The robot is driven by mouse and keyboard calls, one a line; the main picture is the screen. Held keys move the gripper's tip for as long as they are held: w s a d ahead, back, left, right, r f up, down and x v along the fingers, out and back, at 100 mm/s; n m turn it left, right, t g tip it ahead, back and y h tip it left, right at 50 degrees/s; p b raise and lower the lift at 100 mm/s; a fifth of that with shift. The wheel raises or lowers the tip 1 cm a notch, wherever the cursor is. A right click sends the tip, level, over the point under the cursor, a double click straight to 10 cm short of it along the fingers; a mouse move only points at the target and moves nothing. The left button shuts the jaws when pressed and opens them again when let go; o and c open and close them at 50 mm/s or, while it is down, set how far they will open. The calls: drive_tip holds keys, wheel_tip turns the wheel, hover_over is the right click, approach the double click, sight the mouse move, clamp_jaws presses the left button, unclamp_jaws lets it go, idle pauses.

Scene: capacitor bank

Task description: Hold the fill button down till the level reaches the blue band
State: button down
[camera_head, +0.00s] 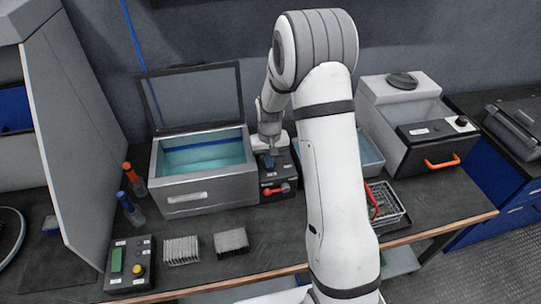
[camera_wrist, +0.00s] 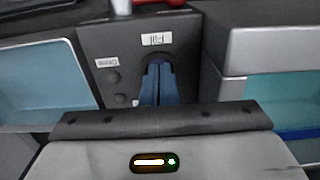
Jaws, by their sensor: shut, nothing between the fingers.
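The open tank (camera_head: 205,190) holds turquoise liquid, with a darker blue strip along its inner back wall above the surface. The wrist view shows part of the tank (camera_wrist: 236,88) at right and a blue band (camera_wrist: 300,134) beside the pale liquid. The dark control box (camera_wrist: 100,40) carries a "Fill" label (camera_wrist: 156,39). My gripper (camera_wrist: 158,68) is shut and empty, its blue fingertips at the round spot below that label. The fingertips hide the fill button, so I cannot tell whether it is pressed. In the head view my gripper (camera_head: 270,160) is over the box.
Two small dark buttons (camera_wrist: 114,88) sit beside the fingers. A red lever (camera_head: 277,190) is on the box front. A second basin (camera_head: 370,152) stands right of the box. A wire basket (camera_head: 388,205), racks (camera_head: 182,250) and a button box (camera_head: 130,262) are on the bench.

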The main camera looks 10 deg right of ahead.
drive_tip(key=shift+s+f, duration=0.25)
idle(0.3)
wheel_tip(320, 180, up, 14)
drive_tip(key=shift+w+r+p, duration=0.25)
drive_tip(key=shift+p, duration=0.15)
idle(0.4)
drive_tip(key=s+r+t, duration=0.1)
drive_tip(key=s+r, duration=0.2)
drive_tip(key=s, duration=0.5)
drive_tip(key=s+r+t, duration=0.1)
drive_tip(key=s+r, duration=0.2)
drive_tip(key=s, duration=0.6)
drive_tip(key=s+d+r+t, duration=0.1)
drive_tip(key=s+r, duration=0.2)
drive_tip(key=s, duration=0.6)
drive_tip(key=shift+s+r, duration=0.25)
